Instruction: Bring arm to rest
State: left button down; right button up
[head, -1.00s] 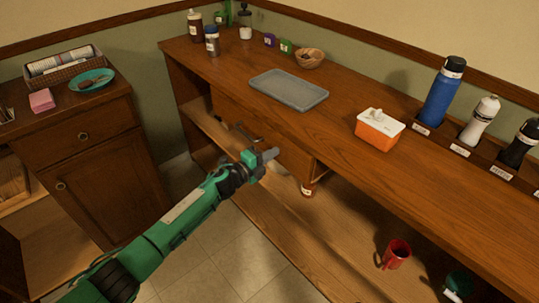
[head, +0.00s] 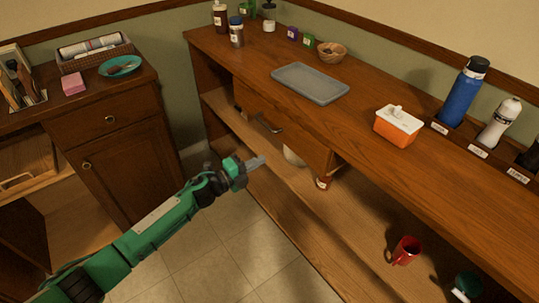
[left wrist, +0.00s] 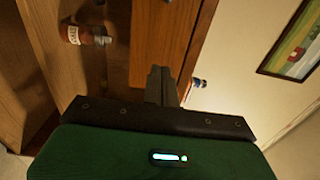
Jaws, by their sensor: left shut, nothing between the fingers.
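My left gripper (head: 255,162) is at the end of the green left arm (head: 160,230), in front of the wooden counter's open lower shelf. It is shut and empty, clear of the counter and shelf as far as I can see. In the left wrist view its closed fingers (left wrist: 160,85) point away from the green wrist housing. My right gripper shows in neither view.
The counter (head: 340,110) holds a grey tray (head: 310,84), an orange-and-white box (head: 397,127) and bottles in a rack. A labelled bottle (head: 323,182) and a red mug (head: 406,250) are on the lower shelf. A side cabinet (head: 115,160) stands left. The tiled floor is clear.

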pick_arm(q)
jog(key=shift+s+a+f, duration=0.1)
jog(key=shift+s+a, duration=0.15)
jog(key=shift+a, duration=0.2)
